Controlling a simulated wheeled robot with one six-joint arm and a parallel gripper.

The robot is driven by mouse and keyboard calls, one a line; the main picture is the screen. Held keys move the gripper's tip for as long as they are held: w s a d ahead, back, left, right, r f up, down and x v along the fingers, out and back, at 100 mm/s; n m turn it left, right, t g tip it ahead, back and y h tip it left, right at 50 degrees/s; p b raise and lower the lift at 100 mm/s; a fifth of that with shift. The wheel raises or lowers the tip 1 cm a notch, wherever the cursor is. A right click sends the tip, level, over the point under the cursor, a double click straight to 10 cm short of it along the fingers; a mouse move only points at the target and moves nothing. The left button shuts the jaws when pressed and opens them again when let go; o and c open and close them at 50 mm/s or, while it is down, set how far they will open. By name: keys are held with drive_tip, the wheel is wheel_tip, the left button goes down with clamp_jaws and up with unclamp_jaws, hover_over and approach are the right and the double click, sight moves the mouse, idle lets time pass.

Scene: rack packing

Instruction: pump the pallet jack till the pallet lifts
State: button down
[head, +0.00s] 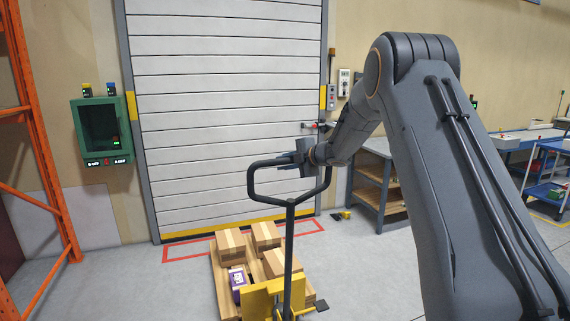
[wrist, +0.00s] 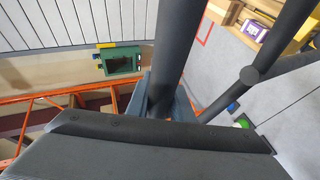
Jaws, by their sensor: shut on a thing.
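The pallet jack (head: 262,300) is yellow with a dark upright tiller (head: 289,245) that ends in a black loop handle (head: 256,200). The handle is raised and close to upright in the head view. My gripper (head: 284,161) is shut on the top bar of the loop. In the wrist view the handle's bar (wrist: 176,50) runs up from between the jaws, which are partly hidden. The wooden pallet (head: 217,272) carries several cardboard boxes (head: 230,243) and a purple box (head: 238,282). I cannot tell whether the pallet is clear of the floor.
A closed roller door (head: 230,100) stands behind the pallet, with a red floor outline (head: 185,252) before it. An orange rack (head: 40,150) is at the left. A workbench (head: 372,185) and a blue cart (head: 545,190) stand at the right. Floor left of the pallet is clear.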

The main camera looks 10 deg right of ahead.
drive_tip(key=shift+s+a+f+g, duration=0.1)
drive_tip(key=shift+s+f+g, duration=0.05)
drive_tip(key=shift+f, duration=0.35)
drive_tip(key=shift+s+f+g, duration=0.1)
drive_tip(key=shift+f+g, duration=0.05)
drive_tip(key=shift+f, duration=0.35)
drive_tip(key=c, duration=1.6)
unclamp_jaws()
drive_tip(key=shift+w, duration=0.1)
drive_tip(key=shift+o, duration=0.2)
drive_tip(key=shift+r, duration=0.1)
drive_tip(key=shift+w+r, duration=0.1)
drive_tip(key=shift+r, duration=0.15)
drive_tip(key=b+v, duration=0.2)
drive_tip(key=v, duration=0.6)
